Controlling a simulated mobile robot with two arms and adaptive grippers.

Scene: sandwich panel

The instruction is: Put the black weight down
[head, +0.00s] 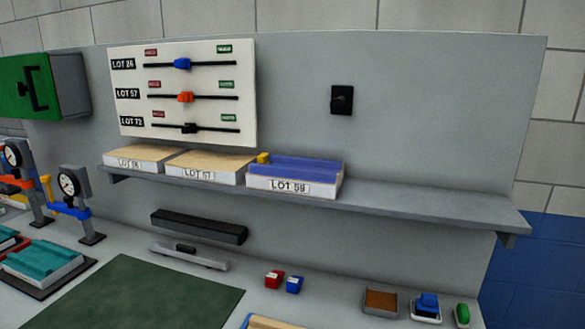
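Neither of my grippers shows in the head view. No thing here is clearly the black weight. A long black bar (198,226) sits low against the grey back panel, under the shelf; I cannot tell whether it is a weight or a fixture. Below it lies a grey bar with a small black handle (186,249) on the bench. A dark green mat (130,292) lies in front of these, and its visible part is bare.
A grey shelf (430,204) carries several lot boxes, and its right half is clear. Dial gauges (68,184) and a teal-topped stack (46,262) are at the left.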

